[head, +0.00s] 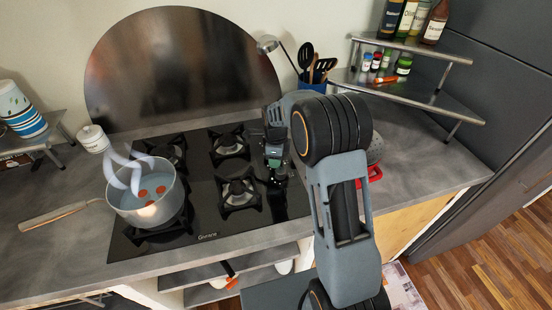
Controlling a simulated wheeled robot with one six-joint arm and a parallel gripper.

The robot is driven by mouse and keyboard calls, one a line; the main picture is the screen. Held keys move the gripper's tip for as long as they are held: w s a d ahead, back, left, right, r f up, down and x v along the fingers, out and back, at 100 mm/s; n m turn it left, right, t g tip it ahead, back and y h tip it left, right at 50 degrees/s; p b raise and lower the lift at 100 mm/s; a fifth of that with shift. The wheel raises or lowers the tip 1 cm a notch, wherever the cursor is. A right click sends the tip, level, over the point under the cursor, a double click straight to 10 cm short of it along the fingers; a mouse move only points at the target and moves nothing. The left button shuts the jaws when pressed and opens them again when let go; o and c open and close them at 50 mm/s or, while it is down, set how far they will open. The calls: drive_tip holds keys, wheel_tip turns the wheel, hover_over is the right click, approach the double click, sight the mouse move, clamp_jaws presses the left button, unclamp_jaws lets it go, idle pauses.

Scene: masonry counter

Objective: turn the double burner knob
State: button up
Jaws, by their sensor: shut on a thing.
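The black glass cooktop (215,195) is set in the grey counter, with several burners under black grates. My gripper (275,172) points down at the right strip of the cooktop, where the knobs sit. It is shut on a knob there, which its fingers and my arm mostly hide. I cannot make out the knob's marking or how far it is turned. A small dark round shape at the fingertips may be part of a knob.
A steaming pot (145,198) with orange pieces in water stands on the front left burner, its wooden handle (60,217) pointing left. A blue utensil holder (314,84) stands behind my arm. A corner shelf (430,97) holds bottles and jars.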

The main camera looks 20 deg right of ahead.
idle(0.3)
drive_tip(key=o, duration=0.9)
drive_tip(key=shift+o, duration=0.2)
drive_tip(key=shift+r, duration=0.15)
wheel_tip(320, 180, up, 8)
drive_tip(key=p, duration=0.5)
drive_tip(key=shift+p, duration=0.3)
